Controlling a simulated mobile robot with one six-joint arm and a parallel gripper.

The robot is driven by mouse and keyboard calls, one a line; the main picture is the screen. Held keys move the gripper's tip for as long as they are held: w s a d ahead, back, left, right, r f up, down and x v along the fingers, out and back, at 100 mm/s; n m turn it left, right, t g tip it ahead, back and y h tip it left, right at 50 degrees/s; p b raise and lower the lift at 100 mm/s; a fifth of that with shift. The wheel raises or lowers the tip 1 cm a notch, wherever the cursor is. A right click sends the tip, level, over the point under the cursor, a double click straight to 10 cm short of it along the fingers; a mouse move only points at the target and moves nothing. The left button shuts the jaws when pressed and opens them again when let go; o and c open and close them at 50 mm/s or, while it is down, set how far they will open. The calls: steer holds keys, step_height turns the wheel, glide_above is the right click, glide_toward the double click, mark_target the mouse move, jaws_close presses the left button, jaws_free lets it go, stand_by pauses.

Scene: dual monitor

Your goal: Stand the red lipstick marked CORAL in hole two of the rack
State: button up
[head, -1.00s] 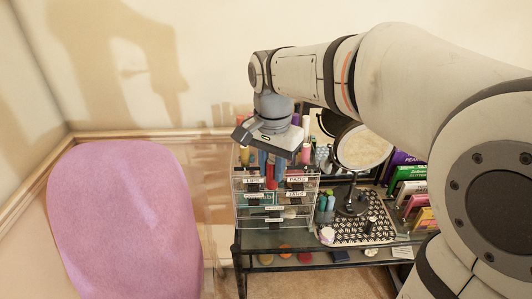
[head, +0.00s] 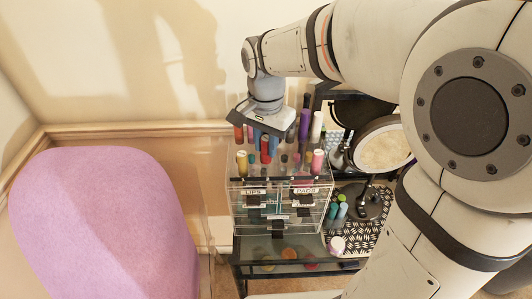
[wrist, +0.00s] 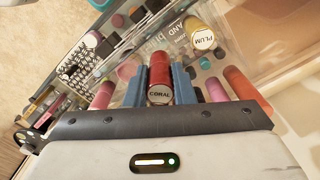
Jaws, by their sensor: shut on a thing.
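My gripper (head: 265,146) is shut on the red lipstick (head: 264,147). In the wrist view the lipstick (wrist: 160,72) sits between the two blue fingers (wrist: 158,84), with its CORAL label end facing the camera. The rack (head: 277,170) is the clear top of a small drawer unit, with lipsticks standing in it. The gripper is over the rear part of this rack. A yellow-sided lipstick marked PLUM (wrist: 203,38) stands near the held one. I cannot tell which hole is number two, or whether the held lipstick's lower end touches the rack.
A pink lipstick (head: 317,162) and a yellow one (head: 241,161) stand at the rack's front. Taller purple (head: 304,122) and white (head: 316,127) tubes stand behind right. A round mirror (head: 384,150) is to the right. A pink chair back (head: 100,225) is at left.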

mark_target(267, 158)
steer(key=shift+d+f, duration=0.2)
steer(key=shift+f, duration=2.15)
steer(key=o, duration=0.9)
steer(key=shift+o, duration=0.2)
step_height(267, 158, up, 12)
steer(key=shift+r, duration=0.1)
steer(key=s+d+f+n+t, duration=0.3)
steer(key=s+d+f+n, duration=0.4)
steer(key=s+d, duration=0.4)
steer(key=shift+s+d+f, duration=0.2)
steer(key=shift+s+d, duration=0.2)
steer(key=shift+s, duration=0.3)
